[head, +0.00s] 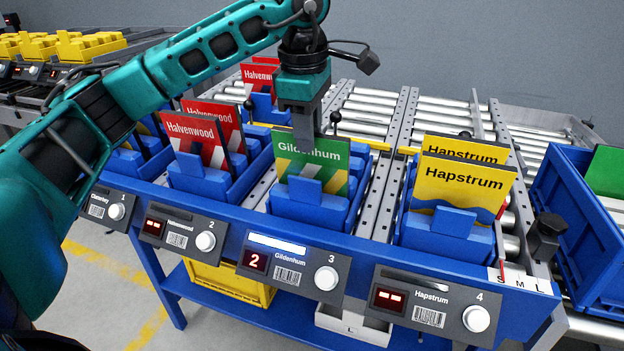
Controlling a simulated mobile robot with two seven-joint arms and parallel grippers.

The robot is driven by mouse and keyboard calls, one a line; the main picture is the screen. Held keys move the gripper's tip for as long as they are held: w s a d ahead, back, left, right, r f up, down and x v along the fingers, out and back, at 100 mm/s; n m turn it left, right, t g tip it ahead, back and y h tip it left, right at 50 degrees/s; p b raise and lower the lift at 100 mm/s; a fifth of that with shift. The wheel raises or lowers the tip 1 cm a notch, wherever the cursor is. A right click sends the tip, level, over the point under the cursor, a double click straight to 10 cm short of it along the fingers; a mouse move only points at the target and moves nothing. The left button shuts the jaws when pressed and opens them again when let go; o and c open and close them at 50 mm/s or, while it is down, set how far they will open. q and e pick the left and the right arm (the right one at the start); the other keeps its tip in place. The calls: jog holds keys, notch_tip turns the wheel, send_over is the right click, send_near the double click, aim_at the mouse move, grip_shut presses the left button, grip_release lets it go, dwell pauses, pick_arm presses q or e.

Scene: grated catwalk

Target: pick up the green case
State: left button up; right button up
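The green case (327,158), labelled Gildenhum, stands upright in a blue holder (310,206) in lane 3 of the rack. A yellow and white pattern shows on its lower part, and the holder hides its foot. My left gripper (305,128) points down at the case's top edge, and a grey finger overlaps that edge in the picture. I see the gripper side-on, so its opening and any contact with the case cannot be told. My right gripper is not in view.
Red Halvenwood cases (200,140) stand left of the green case, and yellow Hapstrum cases (462,186) stand to its right. A blue crate (572,235) at the right holds another green item (605,172). Bare rollers (372,105) lie behind. The lane 3 display (256,261) reads 2.

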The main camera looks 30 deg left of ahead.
aim_at(312, 177)
pick_arm(q)
jog(key=f, duration=0.3)
jog(key=w+f+b, duration=0.1)
jog(key=f, duration=0.1)
jog(key=shift+a, duration=0.15)
jog(key=shift+c, duration=0.2)
grip_shut()
